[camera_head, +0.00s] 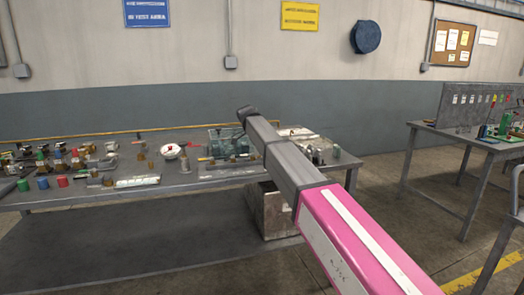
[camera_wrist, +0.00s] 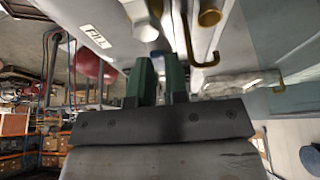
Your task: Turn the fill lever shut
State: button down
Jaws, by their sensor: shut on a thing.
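A white FILL label (camera_wrist: 95,36) is on a pale grey surface at the upper left of the wrist view. My gripper (camera_wrist: 159,66) is just below and right of that label, its two green fingers a narrow gap apart. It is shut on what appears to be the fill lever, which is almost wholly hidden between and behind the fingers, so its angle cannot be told. A pale round fitting (camera_wrist: 146,30) lies just beyond the fingertips. In the head view my arm reaches over the grey workbench (camera_head: 100,190) and hides my gripper.
A brass-coloured hook (camera_wrist: 204,62) and a brass cylinder end (camera_wrist: 209,15) are close right of the fingers. A red rounded thing (camera_wrist: 90,64) is to the left. Several valves and fittings crowd the bench. A second table (camera_head: 455,140) stands at the right.

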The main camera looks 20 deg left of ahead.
dwell(0.4)
jog(key=c, duration=1.1)
grip_release()
